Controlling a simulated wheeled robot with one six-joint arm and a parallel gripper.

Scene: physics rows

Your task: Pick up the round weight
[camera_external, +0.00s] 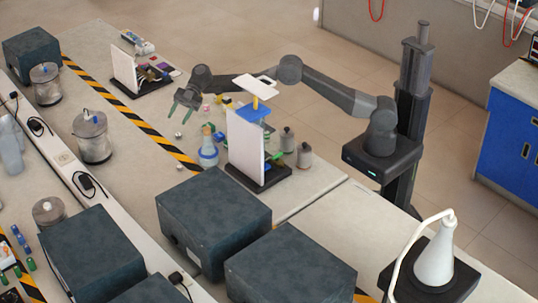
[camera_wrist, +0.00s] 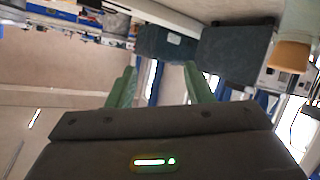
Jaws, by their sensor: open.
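Two grey cylinders with dark knobs on top, weight-like, stand on the bench right of the white upright panel in the external view: one at the back (camera_external: 287,142) and one in front (camera_external: 304,156). Small shiny round pieces (camera_external: 179,135) also lie near the striped tape, too small to identify. I cannot tell which is the round weight. My gripper (camera_external: 184,103) is raised over the bench, left of the cylinders and apart from them. Its green fingers are spread with nothing between them, as the wrist view (camera_wrist: 160,72) also shows. No weight can be made out there.
The white panel (camera_external: 246,145) on a dark base and a blue-liquid flask (camera_external: 208,150) stand by the cylinders. Another panel stand (camera_external: 125,70) is further back. Large dark boxes (camera_external: 212,205) fill the front. Glass jars (camera_external: 92,138) stand at left beyond the striped tape (camera_external: 150,128).

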